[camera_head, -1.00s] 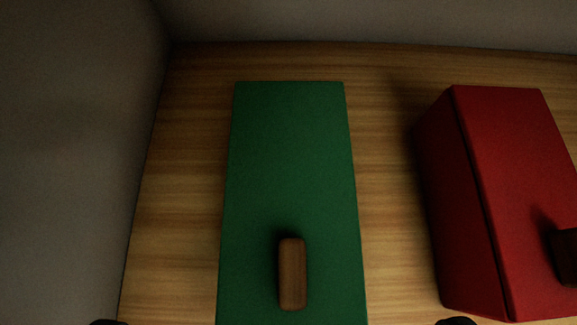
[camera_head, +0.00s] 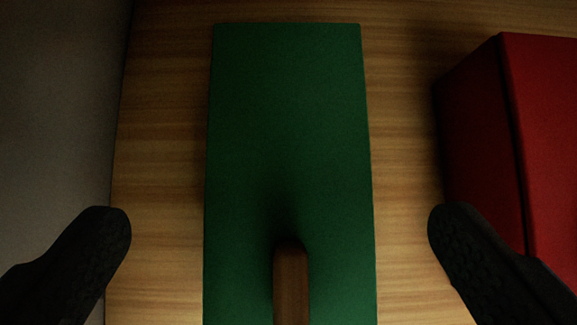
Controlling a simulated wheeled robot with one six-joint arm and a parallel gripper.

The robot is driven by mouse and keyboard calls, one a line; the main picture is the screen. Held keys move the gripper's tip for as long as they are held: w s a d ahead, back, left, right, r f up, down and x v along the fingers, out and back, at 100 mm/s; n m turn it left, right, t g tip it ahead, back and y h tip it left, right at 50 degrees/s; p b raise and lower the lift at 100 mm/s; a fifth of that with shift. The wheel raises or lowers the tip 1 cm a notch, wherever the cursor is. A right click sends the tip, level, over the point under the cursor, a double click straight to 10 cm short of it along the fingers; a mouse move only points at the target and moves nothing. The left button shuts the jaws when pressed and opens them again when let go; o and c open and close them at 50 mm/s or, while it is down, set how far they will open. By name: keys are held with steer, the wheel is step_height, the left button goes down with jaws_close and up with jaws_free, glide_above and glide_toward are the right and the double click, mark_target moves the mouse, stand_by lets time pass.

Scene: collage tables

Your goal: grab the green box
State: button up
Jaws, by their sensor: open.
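The green box (camera_head: 287,130) lies on a wooden surface in the middle of the view. A brown wooden handle (camera_head: 291,285) stands up from its top, near the bottom edge of the picture. My gripper (camera_head: 280,225) is open and empty. Its two black fingers show at the lower left and lower right, one to each side of the green box, with a gap between each finger and the box. The near end of the box is cut off by the picture's bottom edge.
A red box (camera_head: 550,130) stands to the right, close to my right finger. A grey wall (camera_head: 50,110) is on the left, behind my left finger. Bare wooden surface (camera_head: 405,130) shows between the two boxes and beside the wall.

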mark_target(289, 170)
steer(key=shift+w+f, duration=0.1)
steer(key=shift+f, duration=0.05)
steer(key=shift+d+x, duration=0.2)
steer(key=shift+x, duration=2.25)
steer(key=c, duration=1.3)
